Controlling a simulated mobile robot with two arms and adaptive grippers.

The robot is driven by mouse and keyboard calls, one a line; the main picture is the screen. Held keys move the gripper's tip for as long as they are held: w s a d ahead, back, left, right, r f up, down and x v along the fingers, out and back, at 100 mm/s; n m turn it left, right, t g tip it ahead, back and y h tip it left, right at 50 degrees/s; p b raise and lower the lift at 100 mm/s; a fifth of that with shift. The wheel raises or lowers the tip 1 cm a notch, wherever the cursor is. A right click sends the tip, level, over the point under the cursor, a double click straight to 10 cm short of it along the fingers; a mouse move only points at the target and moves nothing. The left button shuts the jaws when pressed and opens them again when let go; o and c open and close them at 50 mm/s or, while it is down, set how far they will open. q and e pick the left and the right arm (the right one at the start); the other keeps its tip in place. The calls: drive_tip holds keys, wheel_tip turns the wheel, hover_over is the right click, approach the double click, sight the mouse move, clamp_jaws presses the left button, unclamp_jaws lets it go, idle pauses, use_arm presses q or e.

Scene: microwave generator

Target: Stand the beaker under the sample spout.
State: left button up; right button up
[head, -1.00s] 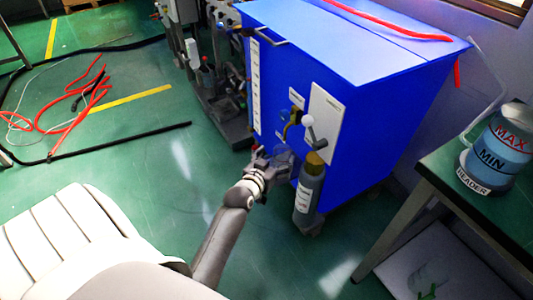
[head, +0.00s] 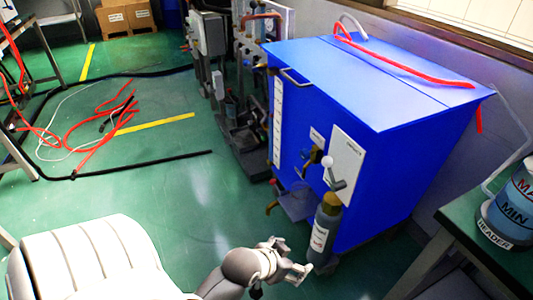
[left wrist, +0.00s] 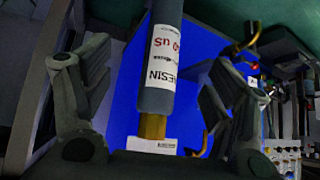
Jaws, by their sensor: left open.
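My left gripper (head: 300,272) is open and empty, apart from the shape and nearer to me. In the left wrist view its spread fingers (left wrist: 150,85) frame the grey RESIN bottle (left wrist: 160,65), which stands beyond them. My right gripper is out of view.
The resin bottle also shows in the head view (head: 325,228), close in front of the cabinet's right part. A green table (head: 497,262) with a HEADER vessel (head: 510,215) is at right. Red hoses (head: 85,130) lie on the left floor.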

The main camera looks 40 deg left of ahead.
use_arm(q)
drive_tip(key=s+d+m+g, duration=0.1)
drive_tip(key=s+d+g, duration=0.2)
drive_tip(key=s, duration=0.9)
drive_tip(key=shift+s+r+g, duration=0.2)
drive_tip(key=shift+r+g, duration=0.15)
drive_tip(key=shift+g, duration=0.45)
